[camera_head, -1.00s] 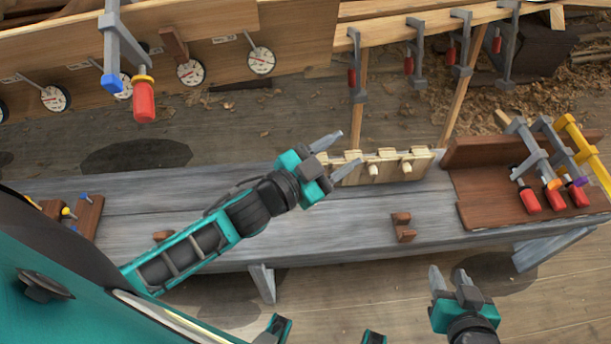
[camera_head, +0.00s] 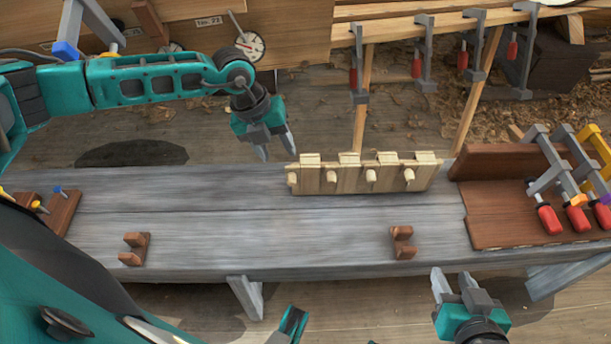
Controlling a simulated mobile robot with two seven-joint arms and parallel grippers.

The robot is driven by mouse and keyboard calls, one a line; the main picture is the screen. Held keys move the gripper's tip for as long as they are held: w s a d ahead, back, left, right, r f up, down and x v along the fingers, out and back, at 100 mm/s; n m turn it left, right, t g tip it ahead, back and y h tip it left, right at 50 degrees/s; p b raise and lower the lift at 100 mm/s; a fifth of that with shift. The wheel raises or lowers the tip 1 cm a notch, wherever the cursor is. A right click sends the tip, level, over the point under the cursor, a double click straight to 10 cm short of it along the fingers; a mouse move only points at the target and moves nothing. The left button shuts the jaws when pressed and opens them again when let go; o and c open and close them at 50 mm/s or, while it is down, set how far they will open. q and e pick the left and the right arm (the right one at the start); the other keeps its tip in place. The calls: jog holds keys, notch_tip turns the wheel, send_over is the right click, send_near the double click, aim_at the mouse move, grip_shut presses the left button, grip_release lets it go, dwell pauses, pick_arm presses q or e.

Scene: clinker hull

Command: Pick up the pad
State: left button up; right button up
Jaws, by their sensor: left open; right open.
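I cannot tell for sure which thing is the pad. Two small brown notched wooden blocks lie on the grey bench, one at the left (camera_head: 135,248) and one right of the middle (camera_head: 402,242). A brown wooden piece (camera_head: 149,20) also sits against the hull planking at top left. My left gripper (camera_head: 276,152) is open and empty, pointing down near the bench's back edge, left of the pale peg rack. My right gripper (camera_head: 453,281) is open and empty in front of the bench, below the right block. Neither gripper touches a block.
The grey bench (camera_head: 240,235) is clear between the two blocks. The peg rack (camera_head: 365,178) stands along its back edge. A brown clamp stand (camera_head: 495,215) with several red-handled clamps is at the right. A small brown tray (camera_head: 62,212) is at the left. Clamps (camera_head: 422,60) hang behind.

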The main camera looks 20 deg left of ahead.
aim_at(290, 177)
pick_arm(q)
jog(key=x, duration=0.2)
jog(key=b+x, duration=0.1)
jog(key=x, duration=0.3)
jog(key=shift+w+a+f+b, duration=0.1)
jog(key=shift+a+f+b, duration=0.1)
jog(key=shift+f+b, duration=0.2)
jog(key=b+x, duration=0.2)
jog(key=x, duration=0.4)
jog(key=shift+a, duration=0.2)
jog(key=shift+c, duration=0.4)
grip_shut()
